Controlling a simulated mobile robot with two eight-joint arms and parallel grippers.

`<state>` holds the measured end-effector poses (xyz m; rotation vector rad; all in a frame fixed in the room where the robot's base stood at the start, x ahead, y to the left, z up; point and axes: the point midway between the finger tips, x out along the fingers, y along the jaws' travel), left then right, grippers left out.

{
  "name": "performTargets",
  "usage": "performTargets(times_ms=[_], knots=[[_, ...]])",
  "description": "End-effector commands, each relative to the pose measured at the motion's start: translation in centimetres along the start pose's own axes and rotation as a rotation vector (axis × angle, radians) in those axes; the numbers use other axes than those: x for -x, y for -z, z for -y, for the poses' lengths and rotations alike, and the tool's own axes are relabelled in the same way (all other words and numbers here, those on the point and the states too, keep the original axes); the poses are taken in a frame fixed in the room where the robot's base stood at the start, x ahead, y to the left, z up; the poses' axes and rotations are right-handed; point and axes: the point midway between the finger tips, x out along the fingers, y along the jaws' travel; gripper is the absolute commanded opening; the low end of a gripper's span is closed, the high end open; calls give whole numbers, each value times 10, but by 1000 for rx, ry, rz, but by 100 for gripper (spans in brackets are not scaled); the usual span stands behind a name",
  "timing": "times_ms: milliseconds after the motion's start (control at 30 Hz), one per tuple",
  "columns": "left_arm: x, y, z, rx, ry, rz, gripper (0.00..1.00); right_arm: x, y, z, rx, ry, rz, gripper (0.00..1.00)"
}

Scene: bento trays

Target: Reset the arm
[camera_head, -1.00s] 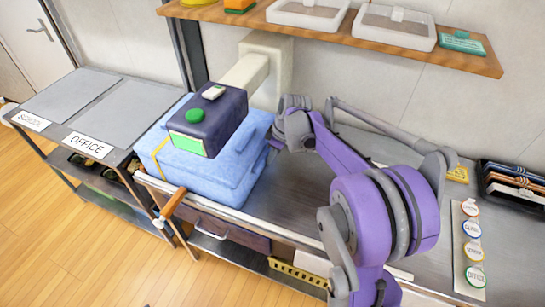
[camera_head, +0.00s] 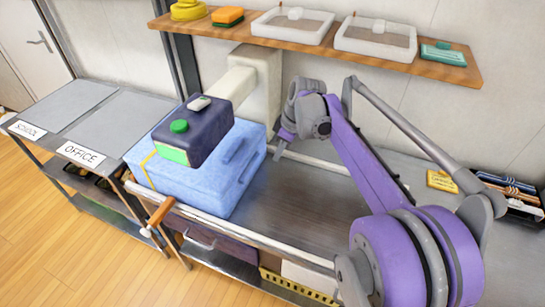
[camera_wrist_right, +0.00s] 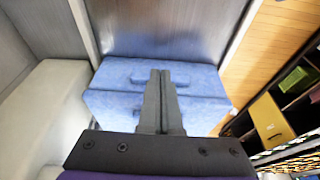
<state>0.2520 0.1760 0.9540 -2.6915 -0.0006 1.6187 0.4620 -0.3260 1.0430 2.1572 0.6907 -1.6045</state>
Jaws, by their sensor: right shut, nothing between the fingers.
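My right arm is purple and grey and reaches over the metal counter (camera_head: 300,215) in the head view. Its gripper (camera_head: 278,152) is above the counter, just right of a light blue box (camera_head: 222,185). In the right wrist view the gripper (camera_wrist_right: 160,75) has its two dark fingers together with nothing between them, and the blue box (camera_wrist_right: 120,72) shows beyond them. My left gripper is not in view.
A dark block with a green button (camera_head: 179,126) is over the blue box, in front of a cream column (camera_head: 258,95). A wooden shelf (camera_head: 440,68) with trays hangs above. Side tables marked SCHOOL and OFFICE (camera_head: 83,154) stand left. A dark rack (camera_head: 520,205) is right.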

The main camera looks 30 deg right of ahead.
Motion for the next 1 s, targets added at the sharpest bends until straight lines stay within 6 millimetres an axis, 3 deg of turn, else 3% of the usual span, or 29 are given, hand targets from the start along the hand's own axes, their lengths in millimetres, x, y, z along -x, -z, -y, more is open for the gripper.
performTargets(times_ms=[233,367,567,800,1000], knots=[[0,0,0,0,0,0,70,4,0,1,-1,0,0,0],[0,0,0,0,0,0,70,4,0,19,-28,-13,2,0],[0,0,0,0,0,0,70,-2,-14,94,-178,-89,-5,0],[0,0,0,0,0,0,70,-28,-59,186,-393,-188,-79,0],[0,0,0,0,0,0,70,-52,-94,230,-521,-227,-156,0]])
